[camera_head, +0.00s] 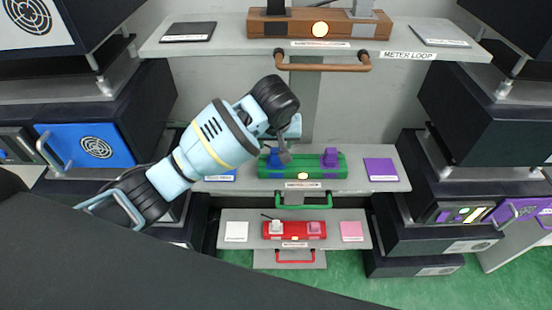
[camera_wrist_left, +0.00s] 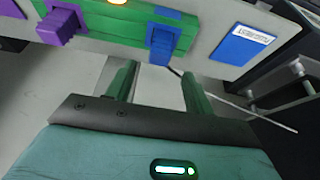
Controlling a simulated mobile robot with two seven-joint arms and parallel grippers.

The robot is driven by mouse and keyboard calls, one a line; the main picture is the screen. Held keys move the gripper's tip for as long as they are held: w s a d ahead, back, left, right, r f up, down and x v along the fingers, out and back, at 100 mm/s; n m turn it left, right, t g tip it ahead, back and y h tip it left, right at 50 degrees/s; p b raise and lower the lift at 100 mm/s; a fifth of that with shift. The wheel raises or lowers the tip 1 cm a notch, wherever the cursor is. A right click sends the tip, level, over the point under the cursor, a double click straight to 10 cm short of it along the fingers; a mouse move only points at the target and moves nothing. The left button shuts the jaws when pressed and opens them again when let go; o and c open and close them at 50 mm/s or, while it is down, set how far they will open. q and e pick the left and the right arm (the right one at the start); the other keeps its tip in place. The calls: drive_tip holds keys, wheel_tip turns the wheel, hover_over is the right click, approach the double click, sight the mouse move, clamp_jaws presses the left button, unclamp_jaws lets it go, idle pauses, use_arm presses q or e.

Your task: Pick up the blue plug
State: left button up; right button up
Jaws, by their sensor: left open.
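The blue plug (camera_head: 273,156) sits upright in the left part of a green block (camera_head: 304,172) on the middle shelf. My left gripper (camera_head: 284,154) is over and in front of it and hides part of it in the head view. In the left wrist view the blue plug (camera_wrist_left: 162,46) is just beyond and between the tips of my open left gripper (camera_wrist_left: 158,75). Nothing is between the fingers, and they appear apart from the plug. My right gripper is not in view.
A purple plug (camera_head: 330,157) stands in the same block. A purple pad (camera_head: 381,169) and a blue pad (camera_wrist_left: 243,45) lie on the shelf's two sides. A green handle (camera_head: 304,204) is below. The upper shelf (camera_head: 235,47) and lower red block (camera_head: 294,230) are near.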

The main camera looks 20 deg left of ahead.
sight(276, 151)
use_arm(q)
drive_tip(key=shift+x, duration=2.85)
drive_tip(key=shift+s+d, duration=0.1)
drive_tip(key=shift+c, duration=0.4)
drive_tip(key=c, duration=1)
